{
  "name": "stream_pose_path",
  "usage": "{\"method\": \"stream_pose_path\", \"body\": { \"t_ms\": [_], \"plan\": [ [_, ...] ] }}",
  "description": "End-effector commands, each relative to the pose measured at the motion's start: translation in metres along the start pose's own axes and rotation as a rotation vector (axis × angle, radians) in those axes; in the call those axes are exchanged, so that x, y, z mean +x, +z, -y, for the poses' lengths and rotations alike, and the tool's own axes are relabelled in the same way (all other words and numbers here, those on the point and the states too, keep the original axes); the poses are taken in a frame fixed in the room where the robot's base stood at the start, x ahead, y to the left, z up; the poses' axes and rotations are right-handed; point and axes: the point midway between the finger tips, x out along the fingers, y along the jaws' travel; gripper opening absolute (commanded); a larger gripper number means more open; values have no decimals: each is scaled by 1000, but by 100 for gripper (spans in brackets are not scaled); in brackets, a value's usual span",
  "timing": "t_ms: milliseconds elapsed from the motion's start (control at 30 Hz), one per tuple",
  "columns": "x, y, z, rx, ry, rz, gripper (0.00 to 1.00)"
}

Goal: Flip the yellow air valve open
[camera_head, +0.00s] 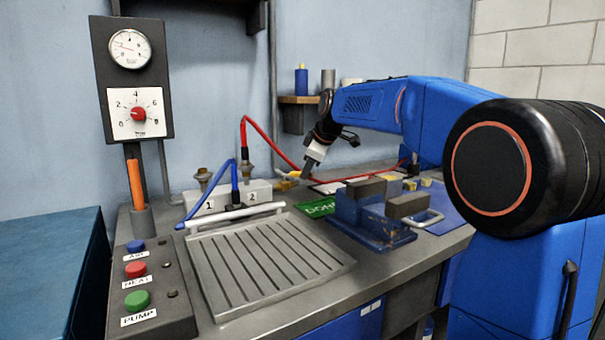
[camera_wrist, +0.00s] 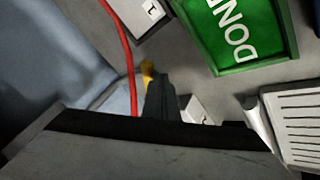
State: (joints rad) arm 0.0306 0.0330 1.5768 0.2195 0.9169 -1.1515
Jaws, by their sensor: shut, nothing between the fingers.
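The yellow air valve (camera_head: 289,175) shows as a small yellow handle at the back of the bench, right of the grey block marked 1 and 2. In the wrist view a yellow piece of it (camera_wrist: 148,70) shows beside my dark fingertips, partly hidden by them. My gripper (camera_head: 306,173) points down just right of the valve in the head view. Its fingers (camera_wrist: 161,82) are closed together with nothing between them. The fingertips look very near the yellow piece; I cannot tell whether they touch. The handle's exact angle is too small to read.
A red hose (camera_head: 268,142) arches down to the block (camera_head: 232,196) and runs close by the valve; a blue hose (camera_head: 220,168) is left of it. The green DONE tray (camera_head: 316,208), a blue fixture (camera_head: 372,232) and a slotted tray (camera_head: 262,265) occupy the bench in front.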

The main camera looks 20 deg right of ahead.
Motion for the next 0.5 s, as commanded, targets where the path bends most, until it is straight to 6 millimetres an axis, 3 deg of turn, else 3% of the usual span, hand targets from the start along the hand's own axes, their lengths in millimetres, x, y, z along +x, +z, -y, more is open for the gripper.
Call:
{"method": "stream_pose_path", "body": {
  "t_ms": [500],
  "plan": [
    [15, 9, -35, -331, -178, -176, 0]
  ]
}}
